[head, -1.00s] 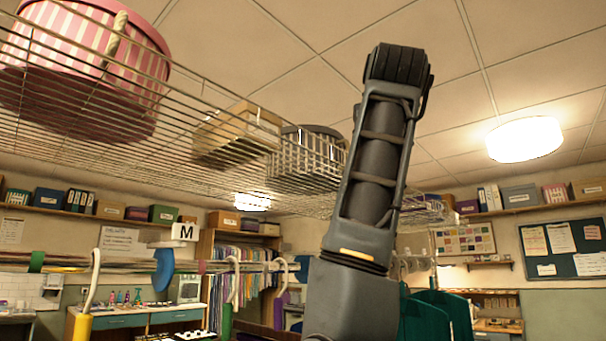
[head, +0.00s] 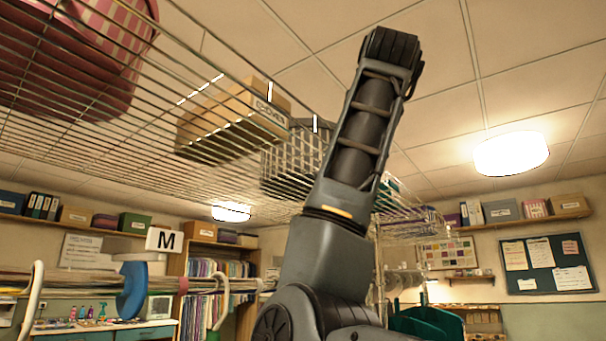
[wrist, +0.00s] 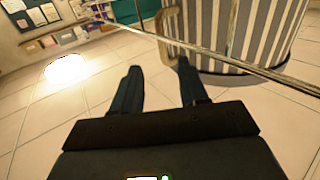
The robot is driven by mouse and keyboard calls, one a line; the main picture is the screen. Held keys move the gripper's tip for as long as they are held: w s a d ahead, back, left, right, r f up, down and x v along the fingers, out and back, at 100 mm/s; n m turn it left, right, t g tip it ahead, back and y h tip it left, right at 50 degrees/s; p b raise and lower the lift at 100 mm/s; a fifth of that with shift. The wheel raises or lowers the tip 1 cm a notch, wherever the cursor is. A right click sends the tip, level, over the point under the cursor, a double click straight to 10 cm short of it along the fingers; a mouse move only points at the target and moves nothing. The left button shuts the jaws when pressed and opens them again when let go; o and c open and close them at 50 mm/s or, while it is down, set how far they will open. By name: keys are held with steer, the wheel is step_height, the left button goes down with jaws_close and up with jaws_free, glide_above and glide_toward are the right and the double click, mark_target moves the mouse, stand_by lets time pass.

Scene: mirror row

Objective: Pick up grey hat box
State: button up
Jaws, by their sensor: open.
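The grey hat box (wrist: 235,40) has grey and white stripes and fills the upper right of the wrist view, which appears upside down. A beige loop handle (wrist: 163,37) shows on its near side, and a wire rail crosses in front of the box. My gripper (wrist: 158,80) is open and empty, its two dark fingers just short of the handle and box. In the head view the grey hat box (head: 283,160) stands on the high wire rack, partly hidden by the wires and my raised arm. My fingers are not visible there.
The wire rack (head: 110,135) runs overhead, its front wires between me and its contents. A tan box labelled GLOVES (head: 225,120) and a pink striped hat box (head: 105,45) stand on it to the left.

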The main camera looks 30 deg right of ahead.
steer(key=p+x, duration=0.2)
steer(key=x, duration=0.3)
steer(key=shift+w+a+r, duration=0.15)
steer(key=shift+w, duration=0.15)
steer(key=shift+w+d+p, duration=0.3)
steer(key=shift+w+p, duration=0.05)
jaws_close()
steer(key=shift+s, duration=0.1)
